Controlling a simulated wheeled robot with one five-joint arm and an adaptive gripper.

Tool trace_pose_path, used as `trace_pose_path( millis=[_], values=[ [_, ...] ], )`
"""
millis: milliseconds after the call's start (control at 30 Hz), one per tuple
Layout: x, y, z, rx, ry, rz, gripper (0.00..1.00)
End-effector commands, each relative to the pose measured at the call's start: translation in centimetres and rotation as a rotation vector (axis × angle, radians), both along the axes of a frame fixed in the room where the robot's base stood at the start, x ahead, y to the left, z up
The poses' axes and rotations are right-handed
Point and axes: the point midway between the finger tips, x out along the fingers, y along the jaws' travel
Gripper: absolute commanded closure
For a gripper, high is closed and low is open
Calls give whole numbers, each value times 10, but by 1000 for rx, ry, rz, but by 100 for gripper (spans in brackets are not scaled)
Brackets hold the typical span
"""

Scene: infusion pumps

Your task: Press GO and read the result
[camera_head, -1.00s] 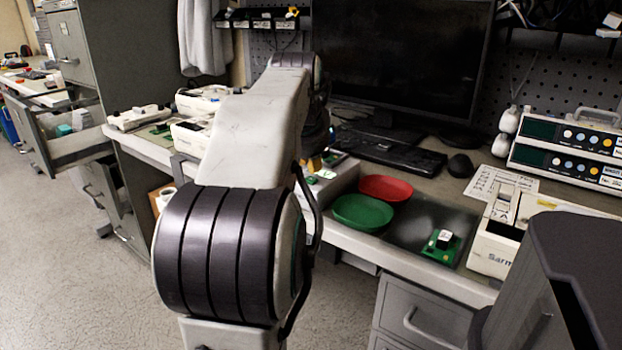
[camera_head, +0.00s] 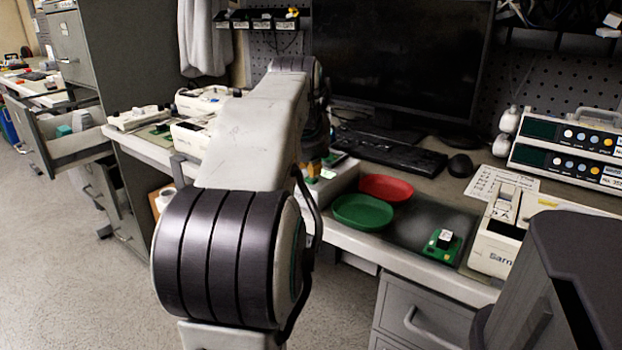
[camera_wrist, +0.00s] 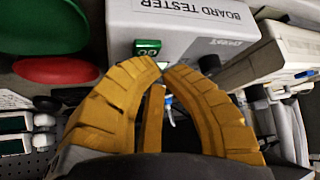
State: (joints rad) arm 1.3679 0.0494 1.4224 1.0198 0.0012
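The board tester (camera_wrist: 225,45) is a pale box labelled BOARD TESTER in the wrist view. Its green GO button (camera_wrist: 147,48) sits near the box edge. My gripper (camera_wrist: 162,67) has yellow fingers with the tips together, just beside and below the GO button in the picture. I cannot tell whether the tips touch the button or the box. In the head view my gripper (camera_head: 316,172) points down over the tester (camera_head: 338,178), and my arm hides part of it. No readable result shows in either view.
A red dish (camera_head: 386,188) and a green dish (camera_head: 362,212) stand right of the tester. A green board (camera_head: 443,247) lies on a dark mat. A white device (camera_head: 500,235) and stacked pumps (camera_head: 565,147) are at the right. A monitor (camera_head: 400,60) stands behind.

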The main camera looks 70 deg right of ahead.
Motion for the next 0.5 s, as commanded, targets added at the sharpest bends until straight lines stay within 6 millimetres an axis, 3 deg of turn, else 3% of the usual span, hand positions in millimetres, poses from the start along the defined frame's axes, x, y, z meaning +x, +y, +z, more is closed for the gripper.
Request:
trace_pose_path(
  millis=[500],
  values=[
    [0,0,-4,0,0,0,100]
  ],
)
